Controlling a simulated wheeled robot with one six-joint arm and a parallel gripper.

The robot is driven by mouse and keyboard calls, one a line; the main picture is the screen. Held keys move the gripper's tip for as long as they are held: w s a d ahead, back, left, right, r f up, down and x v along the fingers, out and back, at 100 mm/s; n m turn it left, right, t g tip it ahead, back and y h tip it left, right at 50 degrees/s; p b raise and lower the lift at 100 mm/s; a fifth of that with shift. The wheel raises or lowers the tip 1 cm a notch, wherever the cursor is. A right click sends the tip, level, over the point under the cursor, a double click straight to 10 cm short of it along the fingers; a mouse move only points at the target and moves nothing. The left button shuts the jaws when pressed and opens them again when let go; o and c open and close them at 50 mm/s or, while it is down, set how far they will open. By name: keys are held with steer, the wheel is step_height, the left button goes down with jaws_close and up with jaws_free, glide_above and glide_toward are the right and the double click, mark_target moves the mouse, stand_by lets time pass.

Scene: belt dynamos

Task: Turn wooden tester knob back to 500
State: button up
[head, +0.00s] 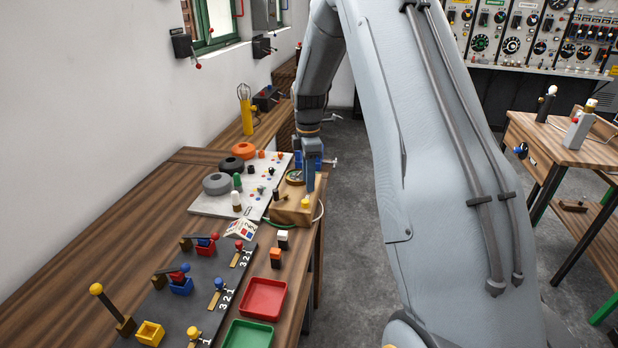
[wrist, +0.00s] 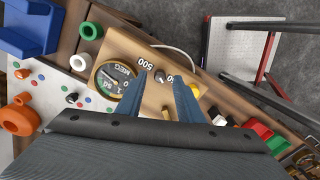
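The wooden tester (wrist: 152,103) is a light wooden box with a round gauge (wrist: 114,80) on top. It also stands on the bench in the head view (head: 287,213), below my gripper (head: 312,180). In the wrist view a small dark-and-grey knob (wrist: 160,76) sits on the box. Upside-down "500" lettering (wrist: 143,64) lies beside it, with another partly hidden number on its other side. My gripper (wrist: 160,80) is open. Its two blue-grey fingertips lie on either side of the knob in the picture. I cannot tell whether they touch it or are down at its height.
A yellow knob (wrist: 193,90) is on the tester. A white panel (head: 213,203) with grey, black and orange rings lies beside it. Red (head: 263,299) and green (head: 249,335) trays and a dark lever panel (head: 191,307) are nearer. Open floor lies right of the bench.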

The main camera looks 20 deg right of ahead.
steer(key=shift+f, duration=0.6)
jaws_close()
